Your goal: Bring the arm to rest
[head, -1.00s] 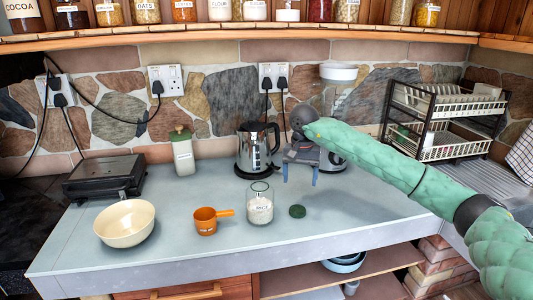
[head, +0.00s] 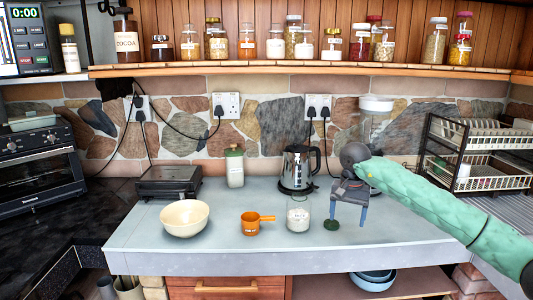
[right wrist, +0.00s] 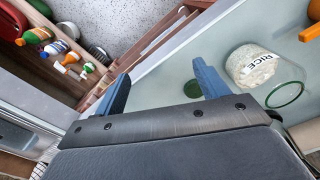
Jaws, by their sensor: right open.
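My right arm (head: 430,205) reaches in from the right over the counter. Its gripper (head: 348,215) points down with its two blue fingers apart and nothing between them. It is right of the open glass jar (head: 298,219) and above or near the green lid (head: 332,225); the exact height is hard to tell. In the right wrist view the open fingers (right wrist: 160,78) show with the lid (right wrist: 193,89) just beside one fingertip. The jar, labelled RICE, lies beyond it (right wrist: 255,68). My left gripper is not in view.
On the grey counter (head: 270,248) stand a cream bowl (head: 185,219), an orange measuring cup (head: 251,223), a kettle (head: 298,170), a green-lidded canister (head: 234,167) and a black grill (head: 169,181). A dish rack (head: 470,160) stands at the right. Jars line the shelf above.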

